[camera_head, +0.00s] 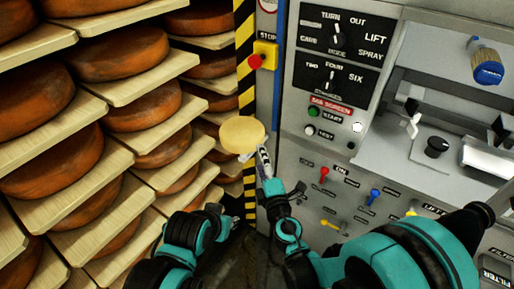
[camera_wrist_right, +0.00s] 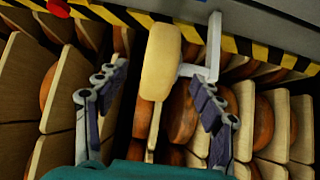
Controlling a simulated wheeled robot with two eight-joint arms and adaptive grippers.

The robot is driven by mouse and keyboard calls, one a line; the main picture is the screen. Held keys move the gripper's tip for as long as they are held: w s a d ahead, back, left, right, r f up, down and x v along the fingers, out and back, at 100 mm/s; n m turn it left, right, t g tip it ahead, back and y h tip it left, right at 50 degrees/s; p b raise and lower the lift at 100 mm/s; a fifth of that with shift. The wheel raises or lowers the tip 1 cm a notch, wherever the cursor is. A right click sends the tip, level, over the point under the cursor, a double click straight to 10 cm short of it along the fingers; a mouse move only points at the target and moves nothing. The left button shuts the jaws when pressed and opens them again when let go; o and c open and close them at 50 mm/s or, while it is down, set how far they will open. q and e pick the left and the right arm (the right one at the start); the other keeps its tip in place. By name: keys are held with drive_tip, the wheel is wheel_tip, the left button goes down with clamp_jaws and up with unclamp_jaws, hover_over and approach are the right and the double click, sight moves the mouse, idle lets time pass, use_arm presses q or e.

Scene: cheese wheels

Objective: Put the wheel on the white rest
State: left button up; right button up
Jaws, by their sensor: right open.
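The pale yellow cheese wheel (camera_head: 242,134) is in front of the striped post, at the tip of my right gripper (camera_head: 264,161). In the right wrist view the wheel (camera_wrist_right: 161,62) stands on edge between and beyond the open fingers of my right gripper (camera_wrist_right: 158,82), with a gap on both sides. The white rest (camera_wrist_right: 214,42), an angled bracket, is just right of the wheel, its lower bar reaching toward it. Whether the wheel bears on the rest, I cannot tell. The dark end of my left arm (camera_head: 215,214) is low at centre-left; its jaws cannot be made out.
Racks of brown cheese wheels on wooden boards (camera_head: 130,90) fill the left. A yellow box with a red stop button (camera_head: 255,61) is on the striped post above the wheel. A grey control panel (camera_head: 330,150) with knobs and levers is on the right.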

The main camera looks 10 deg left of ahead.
drive_tip(key=v, duration=0.5)
drive_tip(key=w+d+r+m+g+h, duration=0.1)
drive_tip(key=d+m+h, duration=0.5)
drive_tip(key=d, duration=0.6)
drive_tip(key=d+r+m+g+h, duration=0.1)
drive_tip(key=d+m+h, duration=0.3)
drive_tip(key=d+m, duration=0.6)
drive_tip(key=s+d+f+m+g+y, duration=0.1)
drive_tip(key=s+d+f+m+g, duration=0.1)
drive_tip(key=s, duration=0.6)
drive_tip(key=s+d+f+m+g, duration=0.3)
drive_tip(key=s+m+g, duration=0.2)
drive_tip(key=s, duration=0.3)
drive_tip(key=shift+d+f+y, duration=0.3)
drive_tip(key=shift+d+y, duration=0.1)
